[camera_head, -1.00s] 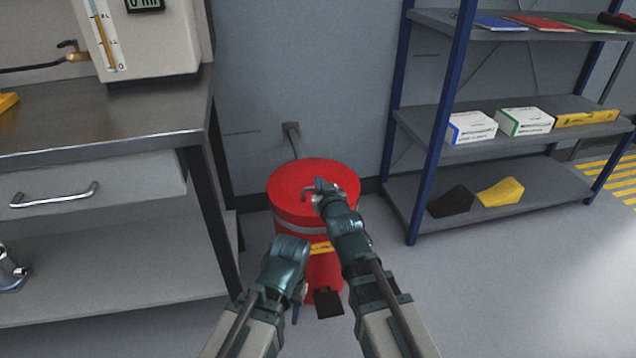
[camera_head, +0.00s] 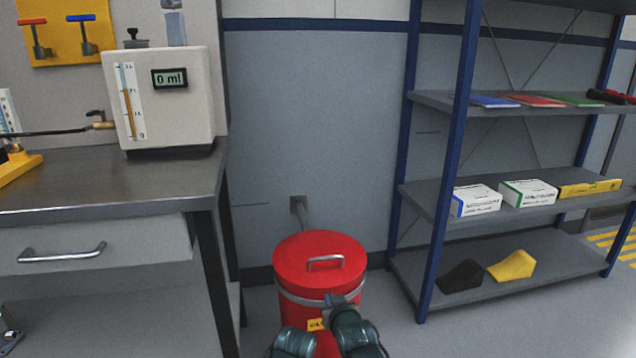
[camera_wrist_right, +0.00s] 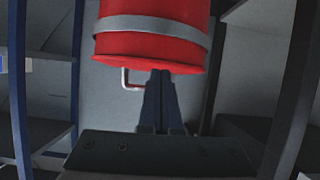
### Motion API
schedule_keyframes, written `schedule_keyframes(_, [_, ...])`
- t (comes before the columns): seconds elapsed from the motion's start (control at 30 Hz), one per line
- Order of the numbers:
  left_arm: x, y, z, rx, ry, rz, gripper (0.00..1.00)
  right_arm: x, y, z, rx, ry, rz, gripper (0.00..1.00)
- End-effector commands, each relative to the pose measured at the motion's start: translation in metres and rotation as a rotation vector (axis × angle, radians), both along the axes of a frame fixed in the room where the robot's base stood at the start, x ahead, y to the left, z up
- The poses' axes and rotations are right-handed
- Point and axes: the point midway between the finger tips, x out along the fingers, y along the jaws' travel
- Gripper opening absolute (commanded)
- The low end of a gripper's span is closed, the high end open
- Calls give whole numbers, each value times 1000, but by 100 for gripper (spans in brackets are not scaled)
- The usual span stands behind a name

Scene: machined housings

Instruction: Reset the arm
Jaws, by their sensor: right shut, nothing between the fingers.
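My right gripper (camera_head: 338,300) is in front of the red bin (camera_head: 320,285), below its lid in the head view. Its fingers are shut together with nothing between them, as the right wrist view (camera_wrist_right: 160,100) shows. The bin's lid (camera_head: 300,255) is on, and its handle (camera_head: 325,261) is clear of the gripper. In the right wrist view the bin (camera_wrist_right: 150,40) appears upside down, beyond the fingertips. A link of my left arm (camera_head: 294,342) shows at the bottom edge; its gripper is out of the picture.
A metal workbench (camera_head: 110,185) with a drawer stands at the left, carrying a white device reading 0 ml (camera_head: 165,100). A blue-framed shelf (camera_head: 440,200) with boxes and wedges stands at the right. Open floor (camera_head: 500,330) lies in front of the shelf.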

Motion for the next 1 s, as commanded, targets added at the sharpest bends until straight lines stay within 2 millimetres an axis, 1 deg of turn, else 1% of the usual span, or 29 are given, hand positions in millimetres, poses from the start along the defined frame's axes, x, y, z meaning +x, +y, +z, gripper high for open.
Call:
schedule_keyframes(0.03, [0,0,19,0,0,-1,47,-11,2,-1,-31,97,6,0])
schedule_keyframes(0.07, [0,0,24,0,1,-2,47,-19,3,-8,-51,160,8,0])
schedule_keyframes(0.17, [0,0,42,1,1,-4,47,-53,2,-27,-122,376,16,0])
schedule_keyframes(0.2, [0,0,48,1,1,-5,47,-67,1,-33,-149,458,20,0])
schedule_keyframes(0.27, [0,0,57,1,1,-6,47,-89,-2,-40,-190,572,24,0])
schedule_keyframes(0.3, [0,0,62,1,2,-7,47,-104,-4,-43,-213,643,28,0])
schedule_keyframes(0.4, [0,0,72,2,2,-8,47,-136,-9,-45,-266,795,33,0])
schedule_keyframes(0.47, [0,1,78,2,2,-9,47,-154,-12,-44,-295,876,36,0])
schedule_keyframes(0.6, [0,1,91,2,2,-11,47,-193,-18,-36,-356,1046,43,0])
schedule_keyframes(0.67, [0,1,96,3,3,-11,47,-209,-21,-31,-380,1114,46,0])
schedule_keyframes(0.7, [0,1,103,3,3,-11,47,-215,-23,-23,-390,1143,46,0])
schedule_keyframes(0.87, [0,1,137,3,3,-10,47,-213,-23,10,-385,1134,44,0])
schedule_keyframes(1.0, [-1,0,168,2,3,-9,47,-213,-23,42,-383,1133,43,0])
